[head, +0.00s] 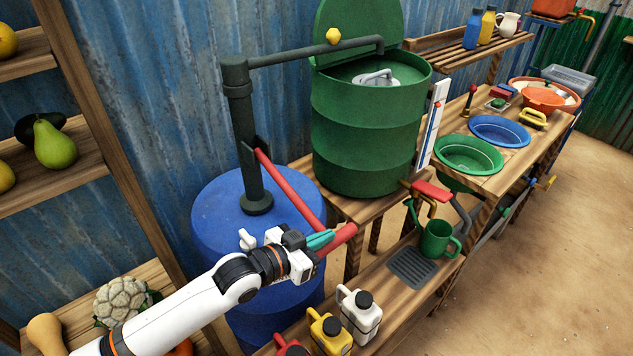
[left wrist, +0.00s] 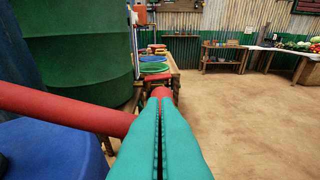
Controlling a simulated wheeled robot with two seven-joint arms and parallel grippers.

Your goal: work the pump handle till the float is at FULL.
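The black pump (head: 246,140) stands on a blue barrel (head: 215,222). Its red pump handle (head: 290,187) slopes down to the right and ends in a thick red grip (head: 340,239). My left gripper (head: 330,237) is at this low end. Its teal fingers look shut, with only a narrow dark slit between them, and they overlap the handle (left wrist: 70,109) in the left wrist view; contact is unclear. The white gauge board (head: 432,125) beside the green drum (head: 362,130) carries a blue strip and red marking; the float's level and FULL mark are not readable. My right gripper is out of view.
White (head: 360,315) and yellow (head: 329,331) jugs stand in front. Shelves with produce are at left. Sandy floor (head: 540,270) is open at right.

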